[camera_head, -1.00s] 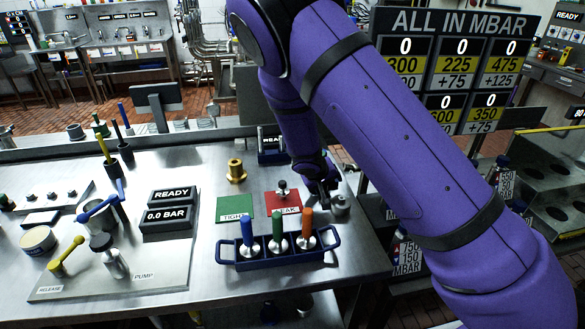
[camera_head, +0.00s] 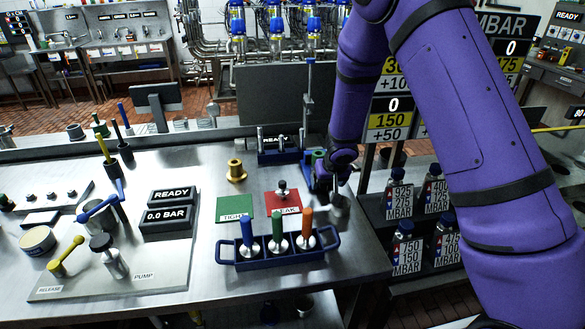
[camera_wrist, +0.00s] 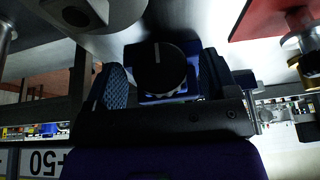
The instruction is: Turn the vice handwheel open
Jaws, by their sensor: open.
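My gripper (camera_head: 334,184) points down at the right end of the bench, beside a dark blue fixture (camera_head: 319,172) that seems to be the vice. The arm partly hides this area. In the wrist view, a round black ribbed knob with a pale line (camera_wrist: 160,66), which looks like the vice handwheel, sits in front of a blue body (camera_wrist: 177,98). My gripper's two fingers (camera_wrist: 163,76) are open, one on each side of the knob. Gaps seem to remain, but I cannot tell whether either finger touches it.
A grey cylinder (camera_head: 339,205) stands close to my gripper near the bench's right edge. A red pad (camera_head: 283,204) with a small fitting lies to the left. A blue rack (camera_head: 275,256) with colored-handled tools is in front. Labelled bottles (camera_head: 405,248) stand beyond the bench.

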